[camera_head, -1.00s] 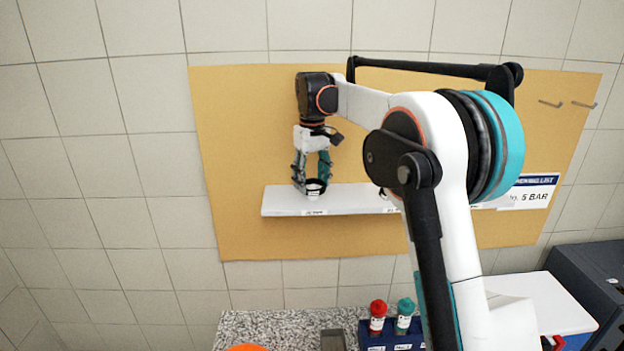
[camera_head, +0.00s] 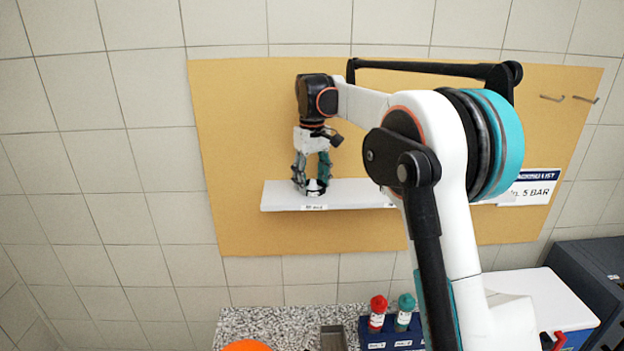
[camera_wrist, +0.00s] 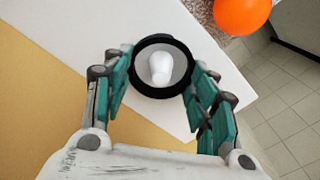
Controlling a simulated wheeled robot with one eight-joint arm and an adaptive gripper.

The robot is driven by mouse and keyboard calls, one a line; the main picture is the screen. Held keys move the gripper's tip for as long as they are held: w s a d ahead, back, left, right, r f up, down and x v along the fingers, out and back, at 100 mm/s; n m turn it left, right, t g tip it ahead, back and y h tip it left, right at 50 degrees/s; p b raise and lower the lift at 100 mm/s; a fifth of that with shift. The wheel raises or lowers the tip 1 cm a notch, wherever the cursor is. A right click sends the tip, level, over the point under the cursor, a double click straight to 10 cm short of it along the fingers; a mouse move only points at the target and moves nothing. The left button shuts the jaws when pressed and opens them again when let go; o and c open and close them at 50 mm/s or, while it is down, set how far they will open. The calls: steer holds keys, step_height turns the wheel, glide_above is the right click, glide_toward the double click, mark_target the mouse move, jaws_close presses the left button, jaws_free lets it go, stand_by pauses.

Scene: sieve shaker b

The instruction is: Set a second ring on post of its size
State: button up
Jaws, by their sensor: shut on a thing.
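A black ring (camera_wrist: 137,79) is between the fingers of my gripper (camera_wrist: 159,88) in the wrist view, and my gripper is shut on it. The ring is around a white post (camera_wrist: 160,66) with a rounded top, which shows inside its opening. In the head view the post (camera_head: 313,187) stands near the left end of a white shelf (camera_head: 345,193). My gripper (camera_head: 312,182) points down there, with the ring low around the post. Whether the ring rests on the shelf is hard to tell. The right part of the shelf is hidden by my arm.
The shelf is on a tan board (camera_head: 250,150) with hooks at upper right. Below are a speckled counter (camera_head: 255,325), a red-capped bottle (camera_head: 377,314) and a green-capped bottle (camera_head: 404,313) in a blue rack (camera_head: 390,341). An orange ball-like thing (camera_wrist: 243,12) is beyond the shelf.

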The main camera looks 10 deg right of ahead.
steer(key=shift+f, duration=0.4)
steer(key=o, duration=0.9)
steer(key=shift+c, duration=0.2)
steer(key=shift+r, duration=0.1)
step_height(320, 180, up, 12)
steer(key=shift+b, duration=0.3)
